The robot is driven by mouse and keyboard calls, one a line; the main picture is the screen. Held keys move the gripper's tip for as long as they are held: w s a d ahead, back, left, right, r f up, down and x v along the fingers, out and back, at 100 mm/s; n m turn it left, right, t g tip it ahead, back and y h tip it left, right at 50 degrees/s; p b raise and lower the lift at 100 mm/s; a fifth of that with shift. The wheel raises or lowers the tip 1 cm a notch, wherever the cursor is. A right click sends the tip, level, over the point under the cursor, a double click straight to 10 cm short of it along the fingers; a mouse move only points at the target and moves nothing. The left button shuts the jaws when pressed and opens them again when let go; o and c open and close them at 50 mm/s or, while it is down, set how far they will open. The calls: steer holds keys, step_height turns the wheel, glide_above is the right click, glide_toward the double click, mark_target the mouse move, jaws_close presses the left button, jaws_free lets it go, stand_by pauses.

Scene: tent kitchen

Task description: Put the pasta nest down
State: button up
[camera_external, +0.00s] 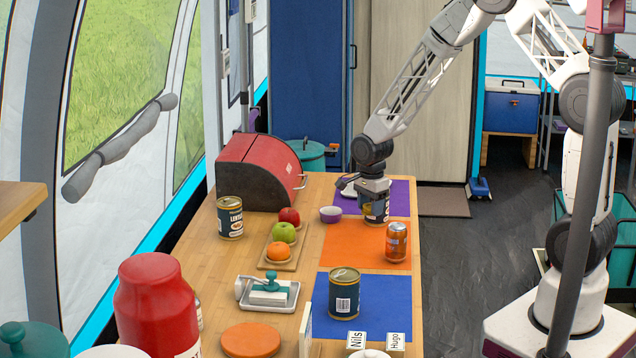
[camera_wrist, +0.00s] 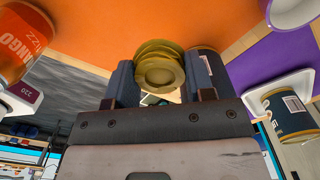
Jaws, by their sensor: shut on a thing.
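The pasta nest (camera_wrist: 158,72) is a yellow, ringed coil in the wrist view. It sits between the two fingers of my gripper (camera_wrist: 163,82), which is shut on it. In the external view my gripper (camera_external: 373,186) is low over the far part of the table, at a dark can (camera_external: 375,211) near the border of the purple and orange mats. The nest cannot be made out there. In the wrist view a dark can (camera_wrist: 203,63) shows close behind the right finger; I cannot tell whether they touch.
The orange mat (camera_external: 350,240) has an orange drink can (camera_external: 396,242) at its right. A small bowl (camera_external: 331,214) stands left of my gripper. The purple mat (camera_external: 399,197) lies behind. A dark can (camera_external: 344,293) stands on the blue mat (camera_external: 385,310); fruit sits on a board (camera_external: 290,262).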

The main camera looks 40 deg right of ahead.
steer(key=w, duration=0.5)
steer(key=w+a+f, duration=0.1)
steer(key=w, duration=0.4)
steer(key=w+a, duration=0.1)
steer(key=w, duration=0.4)
steer(key=shift+w+a+f, duration=0.1)
steer(key=shift+f, duration=0.15)
